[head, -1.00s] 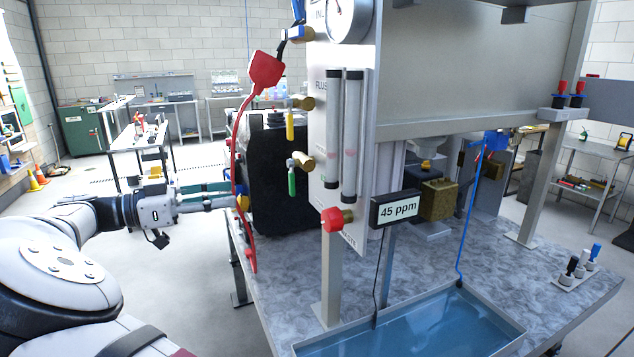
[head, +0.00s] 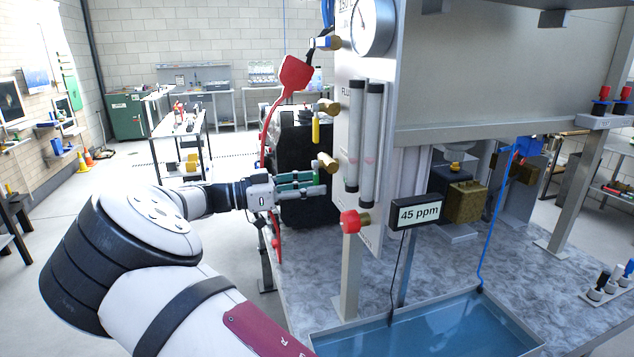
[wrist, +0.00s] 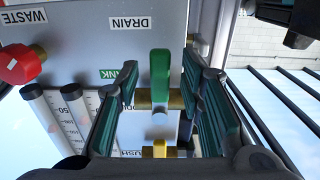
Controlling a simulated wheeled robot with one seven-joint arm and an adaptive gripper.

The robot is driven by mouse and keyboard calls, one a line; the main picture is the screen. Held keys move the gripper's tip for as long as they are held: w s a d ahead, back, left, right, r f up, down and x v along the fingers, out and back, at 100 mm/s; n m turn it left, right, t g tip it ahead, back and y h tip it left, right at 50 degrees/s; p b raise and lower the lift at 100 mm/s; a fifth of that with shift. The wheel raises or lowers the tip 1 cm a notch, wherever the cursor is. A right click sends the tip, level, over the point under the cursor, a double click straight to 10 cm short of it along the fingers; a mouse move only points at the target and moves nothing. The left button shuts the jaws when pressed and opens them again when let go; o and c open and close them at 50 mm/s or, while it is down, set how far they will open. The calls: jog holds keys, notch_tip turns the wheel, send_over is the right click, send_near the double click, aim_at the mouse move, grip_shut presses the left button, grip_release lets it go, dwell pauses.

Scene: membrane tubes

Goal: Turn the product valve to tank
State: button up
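The product valve has a green handle (wrist: 159,75) on a brass body (wrist: 145,99) on the white panel. In the inverted wrist view the handle points up, to the side of the DRAIN label (wrist: 130,23). A partly hidden TANK label (wrist: 108,73) is to its left. In the head view the handle hangs down below its brass body (head: 326,162), at the fingertips. My gripper (head: 312,184) is open, with its green-padded fingers on either side of the handle. In the wrist view gaps show between handle and pads; I cannot tell contact.
A yellow-handled valve (head: 316,128) sits just above. A red knob (head: 352,222) is below right, beside two clear tubes (head: 372,145). A red tag and cord (head: 294,74) hang near my gripper. A 45 ppm display (head: 418,213) stands above a water basin (head: 440,325).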

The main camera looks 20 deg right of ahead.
jog(key=shift+d, duration=0.65)
grip_shut()
jog(key=shift+s, duration=0.1)
jog(key=n, duration=0.2)
jog(key=s+n+p, duration=0.2)
jog(key=n, duration=0.1)
jog(key=shift+s+r+n, duration=0.1)
jog(key=shift+r+n, duration=0.2)
jog(key=shift+r, duration=0.1)
jog(key=shift+s+r+n+p, duration=0.2)
jog(key=shift+s+n+p, duration=0.1)
jog(key=shift+n, duration=0.5)
jog(key=shift+s+r+n+p, duration=0.15)
jog(key=shift+r+n+p, duration=0.1)
jog(key=shift+n, duration=0.55)
jog(key=shift+s+r+n+p, duration=0.15)
jog(key=shift+s+n+p, duration=0.15)
jog(key=shift+n, duration=0.5)
jog(key=shift+w, duration=0.1)
